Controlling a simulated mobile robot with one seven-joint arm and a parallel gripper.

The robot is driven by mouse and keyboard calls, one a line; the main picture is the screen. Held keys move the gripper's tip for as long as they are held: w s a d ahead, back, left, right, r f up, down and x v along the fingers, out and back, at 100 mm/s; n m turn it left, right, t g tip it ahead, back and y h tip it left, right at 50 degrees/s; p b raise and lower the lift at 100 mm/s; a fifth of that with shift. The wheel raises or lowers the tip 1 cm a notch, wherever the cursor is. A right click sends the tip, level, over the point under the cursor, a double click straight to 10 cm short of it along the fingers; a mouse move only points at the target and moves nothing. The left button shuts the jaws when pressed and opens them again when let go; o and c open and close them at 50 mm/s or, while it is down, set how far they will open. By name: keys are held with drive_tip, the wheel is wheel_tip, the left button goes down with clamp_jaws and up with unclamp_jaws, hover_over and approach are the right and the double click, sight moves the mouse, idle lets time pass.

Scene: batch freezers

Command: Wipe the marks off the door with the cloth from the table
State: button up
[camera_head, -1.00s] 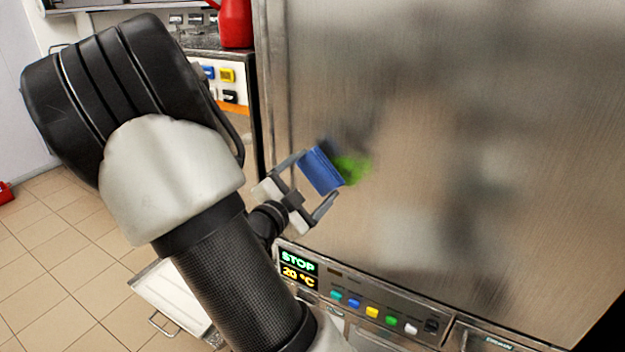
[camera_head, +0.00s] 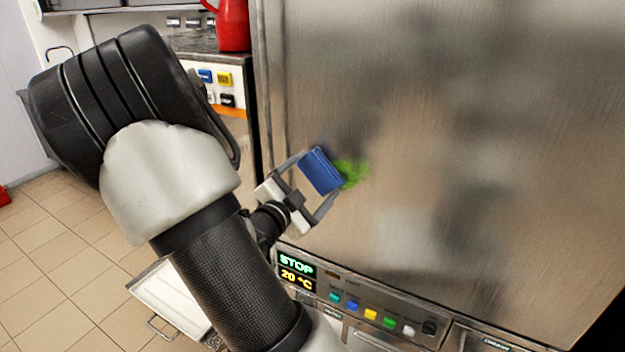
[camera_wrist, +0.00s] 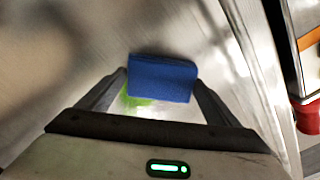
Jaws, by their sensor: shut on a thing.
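My gripper (camera_head: 310,188) is shut on a folded blue cloth (camera_head: 321,171), held between its two fingers at the steel door (camera_head: 450,130). In the wrist view the cloth (camera_wrist: 162,78) sits between the fingertips, in front of the door. A green mark (camera_head: 352,173) shows on the door just right of the cloth, and part of it may be hidden behind the cloth. The green mark also shows in the wrist view (camera_wrist: 135,98), beside the cloth's lower left. I cannot tell whether the cloth touches the door.
A control panel (camera_head: 370,300) with lit displays and coloured buttons lies below the door. A red jug (camera_head: 233,25) stands on a counter behind left. A white open flap (camera_head: 168,300) with a handle is low at left.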

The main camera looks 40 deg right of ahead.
sight(333, 181)
drive_tip(key=shift+w+d, duration=0.1)
drive_tip(key=shift+d, duration=0.05)
drive_tip(key=shift+s+d+r+p, duration=0.1)
drive_tip(key=shift+s+d+p, duration=0.1)
drive_tip(key=shift+s+p, duration=0.25)
drive_tip(key=shift+s+d+r+p, duration=0.1)
drive_tip(key=shift+s+d+p, duration=0.15)
drive_tip(key=shift+s, duration=0.4)
drive_tip(key=shift+s+d+f+p, duration=0.1)
drive_tip(key=shift+s+d+p, duration=0.05)
drive_tip(key=shift+s, duration=0.3)
drive_tip(key=shift+s+d+f+p, duration=0.1)
drive_tip(key=shift+s+p, duration=0.05)
drive_tip(key=shift+s, duration=0.25)
drive_tip(key=shift+s+d+r+p, duration=0.1)
drive_tip(key=shift+s+d+p, duration=0.2)
drive_tip(key=shift+s, duration=0.3)
drive_tip(key=shift+s+d+f+p, duration=0.1)
drive_tip(key=shift+s+d+p, duration=0.15)
drive_tip(key=shift+s, duration=0.35)
drive_tip(key=shift+s+d+r+p, duration=0.1)
drive_tip(key=shift+s+d+p, duration=0.2)
drive_tip(key=shift+s, duration=0.3)
